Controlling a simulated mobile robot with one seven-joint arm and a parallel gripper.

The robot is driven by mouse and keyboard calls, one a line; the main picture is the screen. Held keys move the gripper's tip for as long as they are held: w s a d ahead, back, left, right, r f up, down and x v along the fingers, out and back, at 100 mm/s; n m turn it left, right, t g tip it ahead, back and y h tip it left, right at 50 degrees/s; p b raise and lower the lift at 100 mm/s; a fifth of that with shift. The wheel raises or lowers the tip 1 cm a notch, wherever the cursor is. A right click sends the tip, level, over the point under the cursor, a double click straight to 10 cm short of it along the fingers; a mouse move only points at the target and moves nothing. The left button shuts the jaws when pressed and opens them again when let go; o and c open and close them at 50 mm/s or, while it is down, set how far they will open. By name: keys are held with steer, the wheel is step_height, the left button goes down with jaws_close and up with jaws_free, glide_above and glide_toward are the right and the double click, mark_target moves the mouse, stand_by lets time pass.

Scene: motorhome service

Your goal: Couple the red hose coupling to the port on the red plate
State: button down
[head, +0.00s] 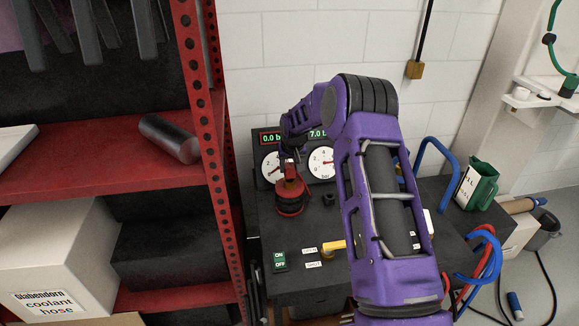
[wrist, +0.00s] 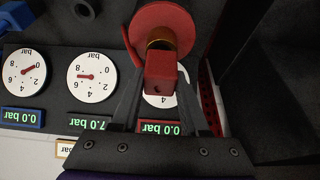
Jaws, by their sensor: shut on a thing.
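My gripper (wrist: 161,72) is shut on the red hose coupling (wrist: 162,73), a red block between its two dark fingers. A brass collar (wrist: 160,44) shows just past the block. Beyond it is the round red plate (wrist: 172,14). The collar looks in line with the plate's middle, but I cannot tell whether it is seated in the port, which is hidden. In the head view the red coupling (head: 291,188) stands above the dark, red-edged round base at the bench's left, below my gripper (head: 289,160).
A yellow lever (head: 335,246) and a green ON/OFF switch (head: 280,261) are in front. A red shelf post (head: 205,130) stands close left.

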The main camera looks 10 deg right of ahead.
steer(key=shift+f+b, duration=0.45)
steer(key=shift+f, duration=0.2)
steer(key=shift+c, duration=1.7)
jaws_free()
